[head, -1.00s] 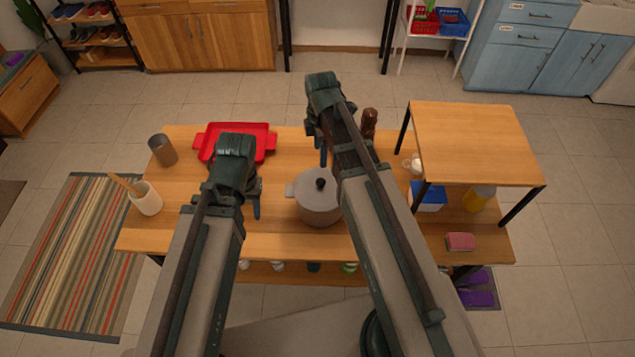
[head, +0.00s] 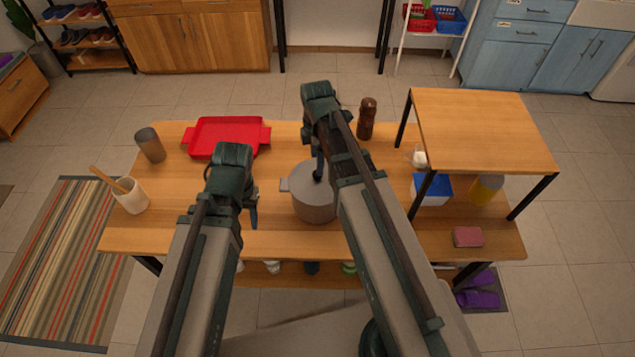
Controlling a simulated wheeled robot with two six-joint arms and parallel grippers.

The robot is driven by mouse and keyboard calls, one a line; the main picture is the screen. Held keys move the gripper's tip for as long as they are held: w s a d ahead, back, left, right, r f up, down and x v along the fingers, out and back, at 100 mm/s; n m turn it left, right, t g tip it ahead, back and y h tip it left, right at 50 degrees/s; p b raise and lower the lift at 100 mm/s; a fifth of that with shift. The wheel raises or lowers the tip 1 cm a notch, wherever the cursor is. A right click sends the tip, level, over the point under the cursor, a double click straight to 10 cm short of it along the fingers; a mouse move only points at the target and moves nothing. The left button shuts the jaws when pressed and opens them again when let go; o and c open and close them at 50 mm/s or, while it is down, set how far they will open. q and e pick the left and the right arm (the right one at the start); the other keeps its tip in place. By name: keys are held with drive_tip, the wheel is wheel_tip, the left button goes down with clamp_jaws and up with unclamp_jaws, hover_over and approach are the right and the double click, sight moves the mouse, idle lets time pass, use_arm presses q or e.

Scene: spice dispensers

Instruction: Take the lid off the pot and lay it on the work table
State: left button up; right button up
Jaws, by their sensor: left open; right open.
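A grey pot (head: 312,205) stands near the middle of the wooden work table (head: 275,243). Its grey lid (head: 303,180) sits on top; the dark knob is mostly hidden by my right gripper. My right gripper (head: 318,172) is open over the lid, a finger in front of the knob. I cannot tell whether it touches the knob. My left gripper (head: 232,205) is open and empty over the table, to the left of the pot and apart from it. The right side of the pot is partly hidden by my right arm.
A red tray (head: 228,137) lies at the back left. A brown cup (head: 150,145) and a utensil crock (head: 130,196) stand at the left. A pepper mill (head: 366,120) stands behind the pot.

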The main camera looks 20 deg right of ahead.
sight(317, 178)
wheel_tip(317, 178, down, 5)
drive_tip(key=b, duration=0.5)
drive_tip(key=shift+d+f, duration=0.1)
drive_tip(key=shift+d, duration=0.05)
clamp_jaws()
idle(1.1)
